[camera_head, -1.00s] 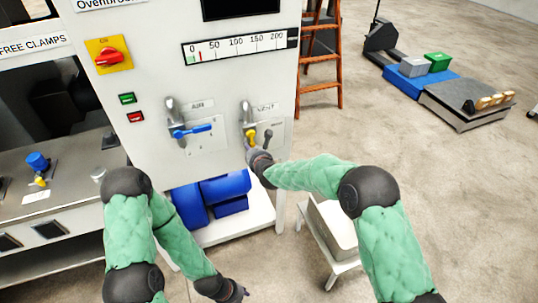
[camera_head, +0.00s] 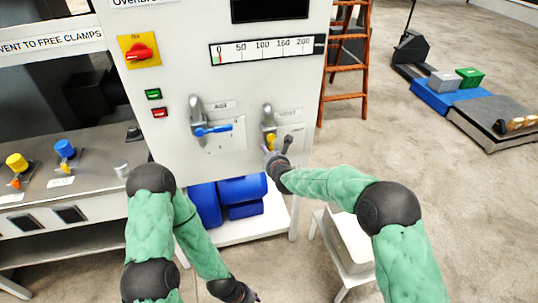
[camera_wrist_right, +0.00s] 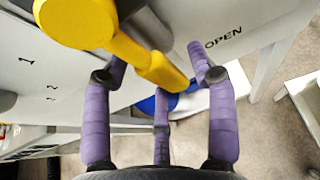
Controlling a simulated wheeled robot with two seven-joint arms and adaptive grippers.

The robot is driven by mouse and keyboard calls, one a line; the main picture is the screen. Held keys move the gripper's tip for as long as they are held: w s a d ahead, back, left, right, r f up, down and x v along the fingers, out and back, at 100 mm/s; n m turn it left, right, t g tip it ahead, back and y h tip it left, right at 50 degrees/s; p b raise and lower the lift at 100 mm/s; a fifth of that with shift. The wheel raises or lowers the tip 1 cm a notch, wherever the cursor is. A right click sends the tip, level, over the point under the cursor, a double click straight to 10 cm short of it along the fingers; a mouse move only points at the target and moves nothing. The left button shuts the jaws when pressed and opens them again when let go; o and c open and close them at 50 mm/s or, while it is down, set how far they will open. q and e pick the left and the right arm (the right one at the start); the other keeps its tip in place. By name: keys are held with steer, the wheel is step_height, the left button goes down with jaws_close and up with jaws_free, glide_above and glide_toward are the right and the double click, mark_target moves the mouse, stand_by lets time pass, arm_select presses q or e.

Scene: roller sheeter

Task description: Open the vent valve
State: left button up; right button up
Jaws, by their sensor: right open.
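The vent valve has a grey body and a yellow handle (camera_head: 270,141) on the right of the white panel, right of the blue-handled air valve (camera_head: 211,130). In the right wrist view the yellow handle (camera_wrist_right: 140,58) runs from upper left to lower right. Its end lies between the purple fingers of my right gripper (camera_wrist_right: 160,90), which are open around it; contact is unclear. The OPEN label (camera_wrist_right: 223,37) shows just beyond the right finger. In the head view my right gripper (camera_head: 275,155) is at the valve's lower end. My left gripper (camera_head: 246,295) hangs low, partly cut off.
The gauge (camera_head: 265,47) shows a red mark near 0. A red knob (camera_head: 140,52) and green and red buttons are at left. A bench (camera_head: 90,165) stands left, a white stool (camera_head: 345,245) right, and a ladder (camera_head: 345,65) behind.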

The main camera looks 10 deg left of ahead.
steer(key=v, duration=1.2)
stand_by(0.5)
steer(key=s+d+f+n+g+h+p, duration=0.1)
steer(key=s+d+f+n+g, duration=0.1)
steer(key=s+d+f+n, duration=0.4)
steer(key=s+d+f+n+g, duration=0.1)
steer(key=f+n+g, duration=0.15)
steer(key=f, duration=0.55)
steer(key=s+d+f+n+g+h+p, duration=0.1)
steer(key=s+d+f+n, duration=0.3)
steer(key=f+n, duration=0.3)
steer(key=s+d+f+n+g, duration=0.1)
steer(key=s+f+n+g, duration=0.1)
steer(key=s, duration=0.5)
steer(key=s+d+f+n+g, duration=0.2)
steer(key=s+f+n, duration=0.3)
steer(key=s+n, duration=0.2)
steer(key=s+d+f+n+g, duration=0.1)
steer(key=s+f+n+g, duration=0.1)
steer(key=s+f+n, duration=0.2)
steer(key=s+p, duration=0.1)
steer(key=s, duration=0.2)
steer(key=shift+s+d+n+y, duration=0.35)
steer(key=shift+y, duration=0.05)
